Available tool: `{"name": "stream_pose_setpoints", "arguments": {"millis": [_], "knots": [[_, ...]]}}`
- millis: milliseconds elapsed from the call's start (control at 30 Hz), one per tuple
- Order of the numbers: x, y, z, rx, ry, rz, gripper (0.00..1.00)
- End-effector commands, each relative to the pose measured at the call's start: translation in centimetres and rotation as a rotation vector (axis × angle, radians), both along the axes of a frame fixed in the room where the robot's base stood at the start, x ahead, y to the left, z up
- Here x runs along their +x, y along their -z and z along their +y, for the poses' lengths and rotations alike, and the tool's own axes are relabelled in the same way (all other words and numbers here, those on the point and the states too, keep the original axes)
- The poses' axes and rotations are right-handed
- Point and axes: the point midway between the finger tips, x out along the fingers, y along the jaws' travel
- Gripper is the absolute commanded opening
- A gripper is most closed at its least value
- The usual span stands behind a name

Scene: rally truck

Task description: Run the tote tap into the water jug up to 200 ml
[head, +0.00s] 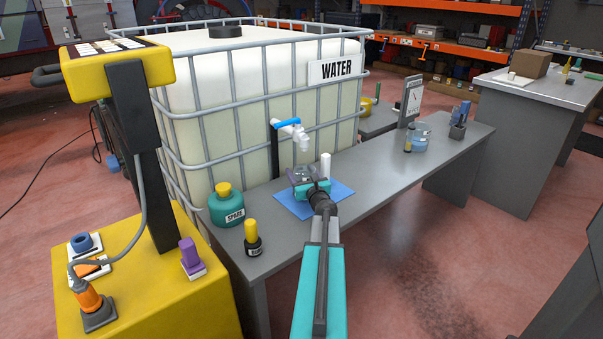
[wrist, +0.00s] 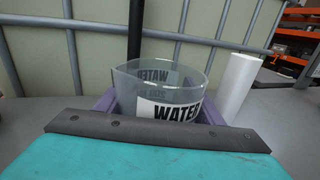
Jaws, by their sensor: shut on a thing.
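The clear water jug (wrist: 165,85), labelled WATER, stands upright between the purple jaws of my gripper (wrist: 160,112) in the wrist view. It looks empty. In the head view my gripper (head: 304,180) is shut on the jug over the blue mat (head: 341,192), and the jug is hard to make out there. The white tote (head: 240,85) in its wire cage carries a WATER sign (head: 336,70). Its tap (head: 298,134), with a blue lever (head: 286,122), sticks out above the bench, above and slightly left of my gripper. I see no water running.
A white cylinder (head: 326,165) stands just beyond my gripper. A green SPARE bottle (head: 226,205) and a yellow-capped black bottle (head: 252,238) stand at the bench's left end. A dial stand (head: 411,100) and glass container (head: 421,130) stand farther right. The bench (head: 380,155) between is clear.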

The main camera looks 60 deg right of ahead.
Motion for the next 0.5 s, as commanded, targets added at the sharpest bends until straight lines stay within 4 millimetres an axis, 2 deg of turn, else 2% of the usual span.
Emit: {"name": "stream_pose_setpoints", "arguments": {"millis": [500], "knots": [[0.05, 0.47, 0.03, -0.001, -0.001, 0.000, 0.25]]}}
